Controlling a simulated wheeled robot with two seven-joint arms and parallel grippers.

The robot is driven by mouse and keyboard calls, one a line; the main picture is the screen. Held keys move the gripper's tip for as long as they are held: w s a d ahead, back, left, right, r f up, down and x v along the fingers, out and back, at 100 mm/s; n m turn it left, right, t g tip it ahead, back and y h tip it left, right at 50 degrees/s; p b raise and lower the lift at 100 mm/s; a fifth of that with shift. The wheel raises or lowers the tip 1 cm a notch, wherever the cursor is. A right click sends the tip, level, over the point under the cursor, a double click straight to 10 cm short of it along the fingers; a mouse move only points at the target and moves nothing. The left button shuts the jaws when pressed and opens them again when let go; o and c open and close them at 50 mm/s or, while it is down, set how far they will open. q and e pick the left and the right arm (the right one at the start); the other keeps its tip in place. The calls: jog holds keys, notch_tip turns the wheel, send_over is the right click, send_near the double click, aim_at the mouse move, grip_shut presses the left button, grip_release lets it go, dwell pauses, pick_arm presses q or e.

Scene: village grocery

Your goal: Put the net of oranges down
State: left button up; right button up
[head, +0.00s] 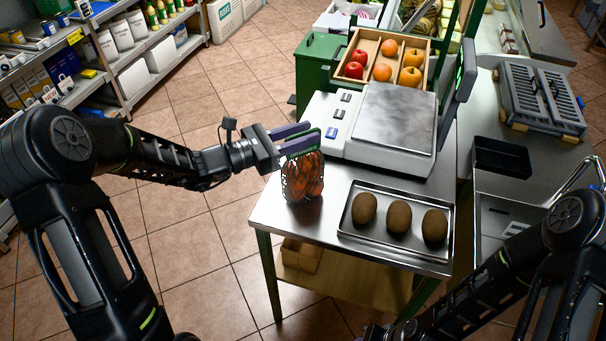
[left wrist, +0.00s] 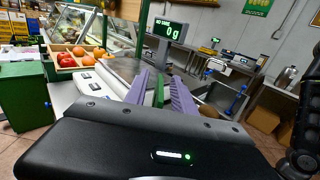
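The net of oranges (head: 303,178) is upright at the left edge of the steel table, left of the kiwi tray. It looks to be standing on the tabletop, though its underside is hard to see. My left gripper (head: 297,138) is at the top of the net, with its two purple fingers apart. In the left wrist view the fingers (left wrist: 162,92) stand either side of the net's narrow green top (left wrist: 158,90), with what looks like a gap. The net's body is hidden there. My right arm enters at the lower right of the head view; its gripper is not visible.
A scale (head: 372,128) stands behind the net; its display (left wrist: 170,31) reads 0 g. A metal tray (head: 390,243) with three brown kiwis lies to the right. A wooden fruit crate (head: 398,87) is at the back. Open floor lies left of the table.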

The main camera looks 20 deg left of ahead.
pick_arm(q)
jog(key=shift+c, duration=0.5)
grip_shut()
jog(key=shift+r, duration=0.1)
dwell(1.1)
